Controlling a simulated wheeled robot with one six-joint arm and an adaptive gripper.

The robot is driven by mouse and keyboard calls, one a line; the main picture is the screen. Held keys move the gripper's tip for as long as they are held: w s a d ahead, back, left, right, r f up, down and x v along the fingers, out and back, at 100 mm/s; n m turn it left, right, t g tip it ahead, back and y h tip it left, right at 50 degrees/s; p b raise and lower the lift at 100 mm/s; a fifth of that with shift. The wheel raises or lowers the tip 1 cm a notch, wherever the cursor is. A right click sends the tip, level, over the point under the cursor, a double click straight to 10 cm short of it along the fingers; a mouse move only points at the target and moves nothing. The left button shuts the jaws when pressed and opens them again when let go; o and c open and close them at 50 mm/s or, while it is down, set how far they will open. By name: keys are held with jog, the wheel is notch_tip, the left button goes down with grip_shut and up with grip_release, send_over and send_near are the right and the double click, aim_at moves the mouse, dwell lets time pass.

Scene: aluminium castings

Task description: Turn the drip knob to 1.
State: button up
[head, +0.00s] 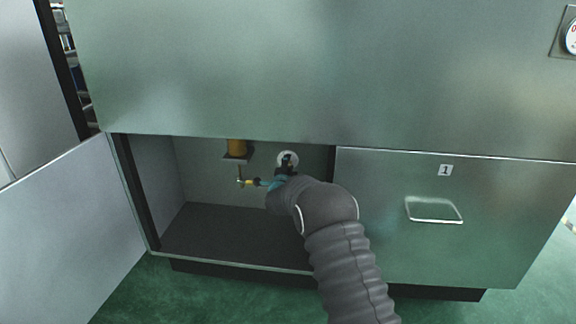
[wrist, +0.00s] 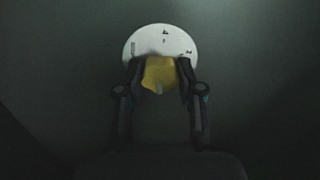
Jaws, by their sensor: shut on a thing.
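The drip knob (wrist: 158,74) is yellow and sits in front of a round white dial plate (wrist: 160,40) with small dark marks. In the wrist view my gripper (wrist: 160,78) is shut on the knob, one finger on each side. The dial marks are too dark and small to read, so the setting cannot be told. In the head view the dial plate (head: 288,157) is on the back wall of the open compartment, and my gripper (head: 287,164) is in front of it. The knob is hidden there behind my gripper.
The compartment floor (head: 235,232) is dark and bare. A brass-coloured cylinder (head: 237,147) and a small fitting (head: 241,181) hang left of my gripper. An open door (head: 70,235) stands at left. A closed panel (head: 440,225) with a handle, labelled 1, is at right.

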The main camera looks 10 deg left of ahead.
jog(key=shift+f+m, duration=0.1)
jog(key=shift+m, duration=0.6)
jog(key=o, duration=1.2)
jog(key=shift+c, duration=0.2)
jog(key=s, duration=1.2)
jog(key=shift+a, duration=0.2)
